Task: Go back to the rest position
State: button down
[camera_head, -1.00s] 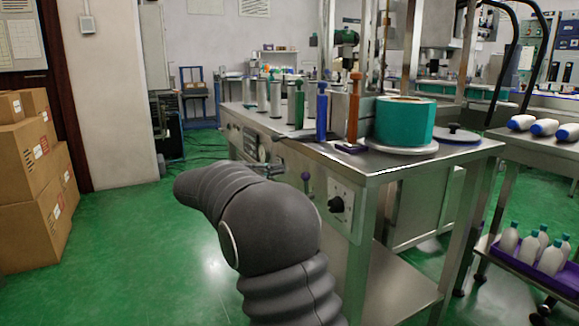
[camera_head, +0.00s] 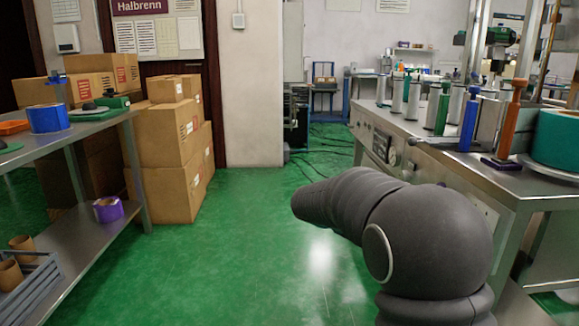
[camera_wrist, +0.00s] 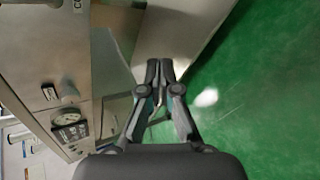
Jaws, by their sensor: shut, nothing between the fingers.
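My gripper (camera_wrist: 160,78) shows in the wrist view with its two fingers together and nothing between them. It is over the green floor, beside the front panel of the steel machine (camera_wrist: 40,60). In the head view my arm reaches left from the lower right, and its far end and the gripper are not visible. The steel machine (camera_head: 385,165) stands at the right, apart from my arm as far as I can tell.
A steel table (camera_head: 70,130) with blue tape (camera_head: 48,118) and a green tape dispenser stands at the left. Stacked cardboard boxes (camera_head: 165,140) stand behind it. The green floor (camera_head: 240,250) between table and machine is clear.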

jog(key=s+a+r+m+t+y+p, duration=0.1)
jog(key=s+a+m+y+p, duration=0.4)
jog(key=s, duration=1)
jog(key=s+a+r+y, duration=0.1)
jog(key=s+a+y, duration=0.35)
jog(key=s, duration=0.95)
jog(key=s+d+r+m+t+y+p, duration=0.1)
jog(key=s+d+r+t+y, duration=0.1)
jog(key=s+r, duration=0.1)
jog(key=shift+s+r+p, duration=0.35)
jog(key=shift+s+r, duration=0.05)
jog(key=shift+r, duration=0.2)
jog(key=shift+d, duration=0.2)
